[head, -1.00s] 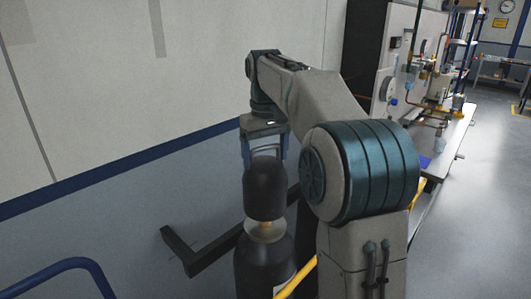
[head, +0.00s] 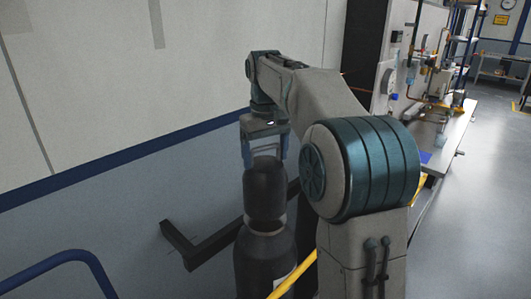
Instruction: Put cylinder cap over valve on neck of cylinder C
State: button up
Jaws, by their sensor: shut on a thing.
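The dark cylinder cap (head: 264,190) is upright, with my gripper (head: 264,155) shut on its top from above. The cap is directly over the neck of a dark gas cylinder (head: 263,256), which I take to be cylinder C; no letter is readable. A thin pale band of the neck (head: 265,225) shows between the cap's lower rim and the cylinder's shoulder. The valve is not visible; the cap hides that spot. Whether the cap touches the neck I cannot tell.
A dark angled bracket (head: 205,250) stands left of the cylinder, against the wall side. A yellow bar (head: 293,275) crosses in front of it at lower right. A blue rail (head: 65,262) is at lower left. A workbench (head: 455,135) with fittings stands at right.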

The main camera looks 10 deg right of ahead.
aim_at(266, 161)
jog(key=shift+f+b, duration=1.15)
jog(key=shift+f, duration=0.6)
jog(key=o, duration=1.8)
notch_tip(266, 161, up, 13)
jog(key=shift+f+p, duration=0.1)
jog(key=shift+p, duration=1.05)
jog(key=shift+r, duration=0.5)
jog(key=shift+s, duration=0.15)
jog(key=s+f+m+t, duration=0.1)
jog(key=s+f, duration=0.6)
jog(key=s, duration=0.1)
jog(key=s+f+m+t, duration=0.1)
jog(key=s+f, duration=0.7)
jog(key=s, duration=0.1)
jog(key=s+f+t, duration=0.1)
jog(key=s+f, duration=0.6)
jog(key=s, duration=0.2)
jog(key=shift+s+f+m, duration=0.25)
jog(key=shift+f+m, duration=0.1)
jog(key=shift+m, duration=0.05)
